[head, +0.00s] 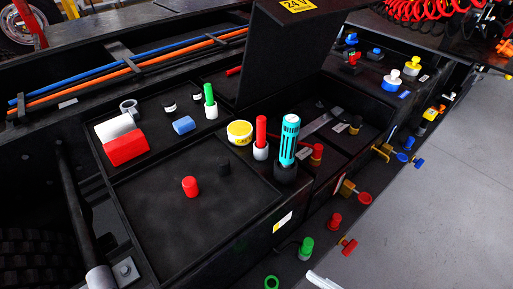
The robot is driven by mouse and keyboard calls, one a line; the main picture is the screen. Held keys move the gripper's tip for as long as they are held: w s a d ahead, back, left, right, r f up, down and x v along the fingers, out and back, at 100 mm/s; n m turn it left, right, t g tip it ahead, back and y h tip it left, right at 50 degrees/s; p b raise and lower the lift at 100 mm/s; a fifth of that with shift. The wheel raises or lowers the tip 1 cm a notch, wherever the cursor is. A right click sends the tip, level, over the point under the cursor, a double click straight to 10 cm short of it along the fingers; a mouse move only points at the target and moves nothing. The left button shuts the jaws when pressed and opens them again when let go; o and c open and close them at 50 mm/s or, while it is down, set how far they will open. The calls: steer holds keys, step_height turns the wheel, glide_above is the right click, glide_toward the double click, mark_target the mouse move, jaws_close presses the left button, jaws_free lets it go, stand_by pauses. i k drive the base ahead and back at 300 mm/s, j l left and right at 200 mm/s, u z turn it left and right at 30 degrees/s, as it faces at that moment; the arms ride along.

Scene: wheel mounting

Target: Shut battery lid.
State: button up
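The battery lid (292,55) is a dark flat panel standing raised, near upright, at the top middle of the head view. A yellow label reading 24 V (297,5) is on its upper part, and its top is cut off by the frame edge. The lid's lower edge meets the dark battery box (262,238) near its middle. The open part of the box shows to the right of the lid, with a grey metal strip (322,122) and small dark fittings inside. I see no gripper clearly in this view.
A teal cylinder (289,140), a red-topped post (261,135) and a yellow-topped tub (240,131) stand before the lid. Red (127,147) and blue blocks lie left. Coloured valves line the right side. A pale piece (322,281) at the bottom edge is unclear. Grey floor is free at right.

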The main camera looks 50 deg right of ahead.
mark_target(287, 42)
steer(key=l+u, duration=0.1)
steer(key=l, duration=0.2)
steer(key=k+l+u, duration=0.1)
steer(key=l, duration=0.2)
steer(key=k+l, duration=0.1)
steer(key=l, duration=0.45)
steer(key=k+l, duration=0.1)
steer(key=l, duration=0.4)
steer(key=k+l, duration=0.15)
steer(key=l, duration=0.4)
